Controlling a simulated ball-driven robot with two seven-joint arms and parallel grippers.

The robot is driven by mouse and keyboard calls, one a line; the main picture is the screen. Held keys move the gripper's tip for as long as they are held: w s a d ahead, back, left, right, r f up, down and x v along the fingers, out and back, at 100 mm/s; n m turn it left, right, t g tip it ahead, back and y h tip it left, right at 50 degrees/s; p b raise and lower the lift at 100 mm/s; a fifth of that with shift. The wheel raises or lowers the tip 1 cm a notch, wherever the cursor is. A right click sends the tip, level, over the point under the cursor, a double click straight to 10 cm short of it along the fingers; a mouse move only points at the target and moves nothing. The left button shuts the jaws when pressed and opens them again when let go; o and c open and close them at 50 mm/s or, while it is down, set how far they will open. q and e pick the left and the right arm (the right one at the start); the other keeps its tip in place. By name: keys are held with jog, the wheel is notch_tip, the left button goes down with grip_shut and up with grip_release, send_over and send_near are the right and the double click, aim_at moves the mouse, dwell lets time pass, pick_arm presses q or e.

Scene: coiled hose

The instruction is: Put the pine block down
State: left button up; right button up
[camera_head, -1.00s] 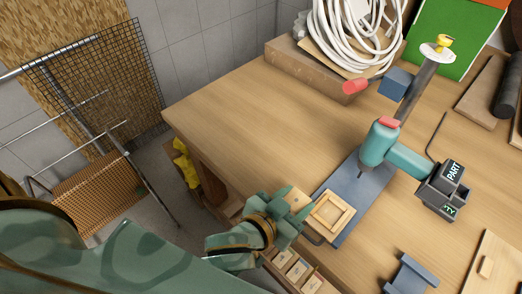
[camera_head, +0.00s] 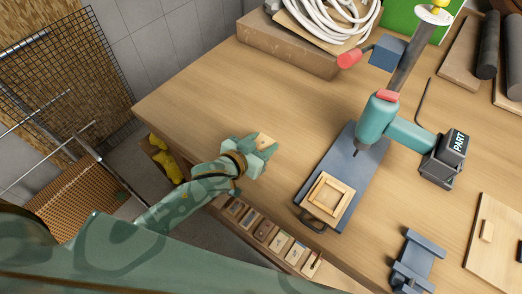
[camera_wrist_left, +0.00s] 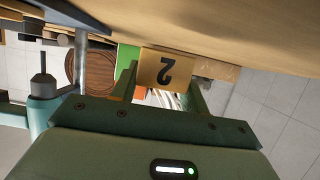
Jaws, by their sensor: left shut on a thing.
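The pine block (camera_head: 265,141) is a small pale wooden block between the fingers of my left gripper (camera_head: 262,147). I cannot tell whether the block touches the bench top. The fingers hide part of the block. My right gripper is not in view.
A square wooden frame (camera_head: 342,203) lies on the blue drill press base (camera_head: 347,163). A coiled white hose (camera_head: 325,18) is at the back. The bench between gripper and hose is clear.

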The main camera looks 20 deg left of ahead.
aim_at(261, 150)
pick_arm(q)
jog(key=shift+w+a+f, duration=0.15)
jog(key=shift+w+f, duration=0.05)
jog(key=shift+f, duration=0.1)
notch_tip(261, 150, down, 4)
jog(key=shift+w+a+r+b, duration=0.15)
jog(key=shift+r+b, duration=0.05)
jog(key=shift+b, duration=0.6)
jog(key=shift+r, duration=0.1)
jog(key=o, duration=1)
